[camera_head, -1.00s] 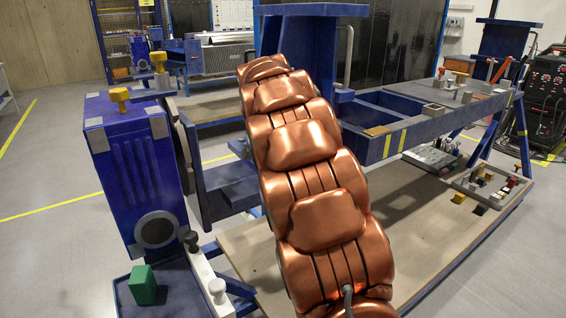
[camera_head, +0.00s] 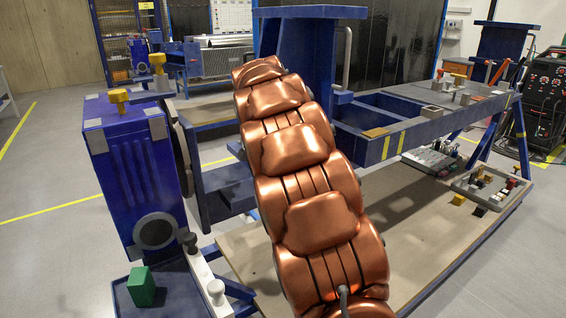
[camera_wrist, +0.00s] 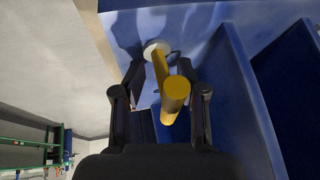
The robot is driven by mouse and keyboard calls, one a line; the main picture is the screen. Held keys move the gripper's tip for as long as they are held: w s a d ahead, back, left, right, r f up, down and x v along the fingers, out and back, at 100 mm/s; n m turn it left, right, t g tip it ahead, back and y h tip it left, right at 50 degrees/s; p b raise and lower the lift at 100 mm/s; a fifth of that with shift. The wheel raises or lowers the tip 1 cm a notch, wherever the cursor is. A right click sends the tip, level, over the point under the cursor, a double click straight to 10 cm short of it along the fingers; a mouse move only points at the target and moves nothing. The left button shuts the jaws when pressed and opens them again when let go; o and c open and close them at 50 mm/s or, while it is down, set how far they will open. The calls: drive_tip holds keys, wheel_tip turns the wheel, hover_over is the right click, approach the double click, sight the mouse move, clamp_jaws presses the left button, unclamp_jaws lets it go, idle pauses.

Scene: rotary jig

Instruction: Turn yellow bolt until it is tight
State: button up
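In the wrist view a yellow bolt (camera_wrist: 163,78) stands out from a round white washer on a blue surface, its round end facing the camera. My gripper (camera_wrist: 164,72) has its two black fingers on either side of the bolt, with gaps visible between fingers and bolt. Contact at the far fingertips is not clear. In the head view my copper-coloured arm hides my gripper. Two yellow bolt-like knobs show there, one on top of the blue box (camera_head: 119,98) and one on a bracket behind it (camera_head: 157,61). I cannot tell whether either is the bolt between my fingers.
A blue jig frame (camera_head: 430,122) with a wide beam extends right of my arm, above a wooden platform (camera_head: 400,232). A green block (camera_head: 141,287) sits in a blue tray at lower left. A tray of small parts (camera_head: 488,186) lies at right.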

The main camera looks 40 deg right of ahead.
drive_tip(key=shift+r, duration=0.15)
drive_tip(key=shift+r, duration=0.25)
drive_tip(key=v, duration=1.1)
drive_tip(key=shift+a+r, duration=0.1)
drive_tip(key=shift+r, duration=0.05)
drive_tip(key=s+a+f+n+g+y, duration=0.2)
drive_tip(key=s+a+f+n, duration=0.5)
drive_tip(key=s, duration=0.6)
drive_tip(key=s+a+f+n+g+y, duration=0.15)
drive_tip(key=s+a+f+n, duration=0.35)
drive_tip(key=s+a+f, duration=0.55)
drive_tip(key=s+a+f+n+g+y, duration=0.15)
drive_tip(key=s+a+f+n, duration=0.5)
drive_tip(key=s, duration=0.75)
wheel_tip(320, 180, up, 17)
drive_tip(key=w+t+p, duration=0.1)
drive_tip(key=p, duration=1.5)
drive_tip(key=shift+r, duration=0.25)
drive_tip(key=shift+w, duration=0.1)
